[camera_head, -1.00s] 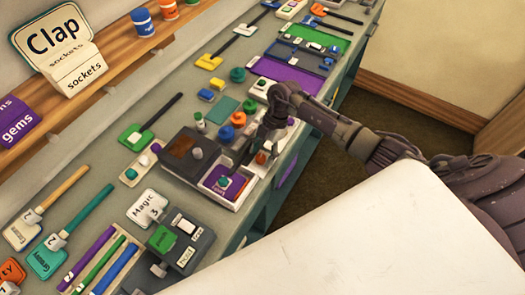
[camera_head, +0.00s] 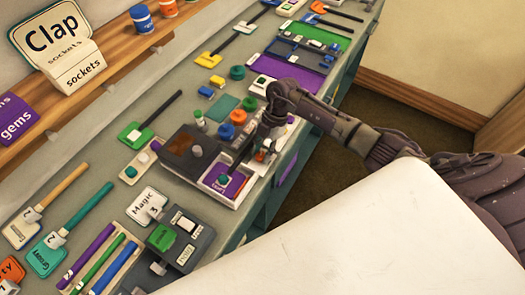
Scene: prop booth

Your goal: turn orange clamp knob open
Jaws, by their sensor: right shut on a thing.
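My right gripper (camera_head: 262,146) comes down from the right onto the bench, with its dark fingers shut around a small orange part, the orange clamp knob (camera_head: 262,156). The knob is mostly hidden by the fingers, so its turn angle cannot be told. It sits at the back right of a white tray with a purple plate (camera_head: 237,188), beside a dark box (camera_head: 187,146). My left gripper is not in view.
Orange and blue round pieces (camera_head: 238,117) stand close left of and behind my right gripper. A grey switch box (camera_head: 180,240) and a Magic card (camera_head: 148,206) lie nearer. A wooden shelf with a Clap sign (camera_head: 55,37) runs along the wall. Floor shows beyond the bench's right edge.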

